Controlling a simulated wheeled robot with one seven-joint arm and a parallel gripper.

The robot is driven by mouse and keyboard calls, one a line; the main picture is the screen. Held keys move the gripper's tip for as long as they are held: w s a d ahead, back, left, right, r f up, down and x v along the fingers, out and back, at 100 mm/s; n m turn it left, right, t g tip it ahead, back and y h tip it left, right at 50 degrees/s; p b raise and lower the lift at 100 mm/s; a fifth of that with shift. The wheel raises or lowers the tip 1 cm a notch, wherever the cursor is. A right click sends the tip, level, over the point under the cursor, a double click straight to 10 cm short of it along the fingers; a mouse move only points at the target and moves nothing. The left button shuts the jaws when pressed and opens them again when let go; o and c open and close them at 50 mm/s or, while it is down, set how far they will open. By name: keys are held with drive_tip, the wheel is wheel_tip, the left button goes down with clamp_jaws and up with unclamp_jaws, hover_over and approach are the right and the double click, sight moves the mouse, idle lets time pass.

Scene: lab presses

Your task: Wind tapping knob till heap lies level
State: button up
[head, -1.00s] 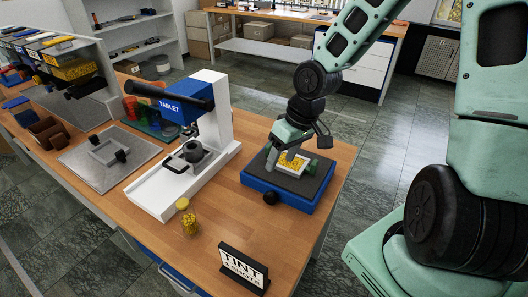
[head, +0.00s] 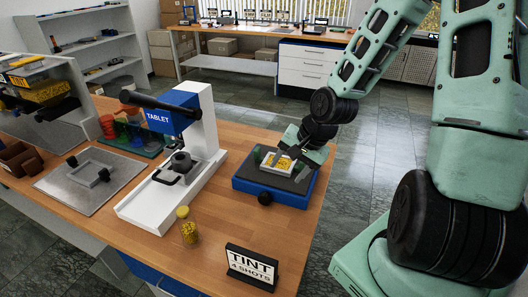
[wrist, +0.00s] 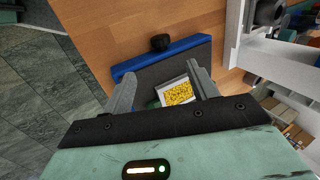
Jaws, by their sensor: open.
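The tapping unit (head: 243,187) is a blue base with a dark top and stands at the right part of the table. Its black knob (head: 264,198) is on the front face; it also shows in the wrist view (wrist: 160,43). A pale frame (head: 268,168) with yellow granules (head: 284,163) lies on the dark top. The granules also show in the wrist view (wrist: 177,93), but how level they lie I cannot tell. My gripper (head: 291,152) is above the frame, behind the knob and apart from it. Its fingers (wrist: 161,72) are spread and empty.
A white tablet press (head: 205,120) with a black lever stands left of the unit. A jar of yellow granules (head: 188,228) and a TINT sign (head: 250,267) stand in front. A metal plate (head: 70,190) lies further left. Bare wood surrounds the knob's front.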

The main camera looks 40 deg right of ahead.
sight(264, 194)
drive_tip(key=b+x, duration=0.1)
drive_tip(key=x, duration=1.3)
drive_tip(key=shift+a, duration=0.1)
drive_tip(key=shift+w+f, duration=0.2)
drive_tip(key=shift+w+a+r+g+h+p, duration=0.15)
drive_tip(key=shift+g+h+p, duration=0.45)
drive_tip(key=shift+g+p, duration=0.35)
drive_tip(key=shift+w+a+g+h+p, duration=0.15)
drive_tip(key=shift+g+h+p, duration=0.45)
drive_tip(key=shift+g+p, duration=0.35)
drive_tip(key=shift+w+d+r, duration=0.1)
drive_tip(key=shift+r, duration=0.2)
wheel_tip(264, 194, up, 17)
drive_tip(key=b, duration=0.3)
drive_tip(key=shift+f, duration=0.2)
